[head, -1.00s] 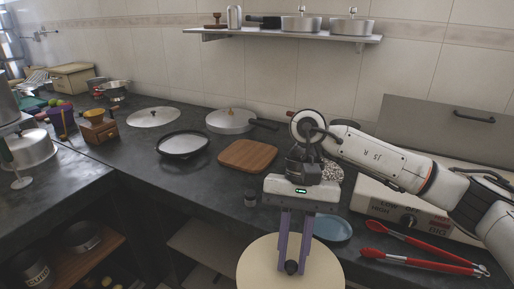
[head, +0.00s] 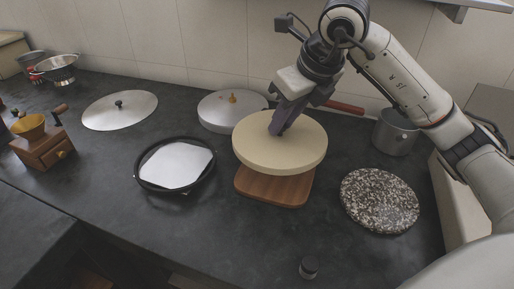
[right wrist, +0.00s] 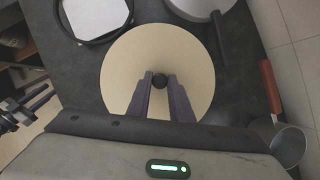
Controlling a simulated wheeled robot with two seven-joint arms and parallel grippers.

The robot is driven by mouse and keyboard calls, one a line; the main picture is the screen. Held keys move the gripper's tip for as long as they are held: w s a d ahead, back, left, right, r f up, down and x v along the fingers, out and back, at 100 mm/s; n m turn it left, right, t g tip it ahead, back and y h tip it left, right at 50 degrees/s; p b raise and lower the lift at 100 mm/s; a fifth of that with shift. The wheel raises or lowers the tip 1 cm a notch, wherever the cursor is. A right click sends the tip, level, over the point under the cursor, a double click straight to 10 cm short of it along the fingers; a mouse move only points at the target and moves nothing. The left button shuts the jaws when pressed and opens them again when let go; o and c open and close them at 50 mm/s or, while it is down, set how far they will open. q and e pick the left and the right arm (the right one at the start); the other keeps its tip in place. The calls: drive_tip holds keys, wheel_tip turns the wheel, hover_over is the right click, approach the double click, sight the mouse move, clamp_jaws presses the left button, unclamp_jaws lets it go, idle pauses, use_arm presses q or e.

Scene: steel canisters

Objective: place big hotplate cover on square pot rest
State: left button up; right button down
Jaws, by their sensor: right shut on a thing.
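The big hotplate cover (head: 255,155) is a thick cream disc with a dark knob. My right gripper (head: 274,130) is shut on the knob from above; the right wrist view shows the knob (right wrist: 159,81) between its fingertips. The square pot rest (head: 272,190) is a brown wooden board on the dark counter. The cover lies level over it and hides its back part; its front part shows. I cannot tell whether the two touch. Part of my left gripper (right wrist: 40,98) shows at the left edge of the right wrist view, too small to tell its state.
A black-rimmed round pan or plate (head: 176,167) lies left of the board. A lidded pan (head: 225,110) stands behind. A speckled round stone (head: 380,200) and a steel pot (head: 395,135) are on the right.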

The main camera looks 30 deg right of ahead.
sight(283, 136)
wheel_tip(283, 136, down, 4)
drive_tip(key=shift+w+d+f, duration=0.1)
drive_tip(key=shift+f, duration=0.15)
drive_tip(key=shift+w+f+b, duration=0.1)
drive_tip(key=shift+f+b, duration=0.35)
drive_tip(key=shift+f, duration=2.1)
drive_tip(key=c, duration=1.6)
unclamp_jaws()
drive_tip(key=shift+f, duration=0.1)
drive_tip(key=shift+r, duration=0.45)
drive_tip(key=p+v, duration=0.1)
drive_tip(key=v, duration=1)
drive_tip(key=shift+s+r, duration=0.15)
drive_tip(key=shift+s, duration=0.05)
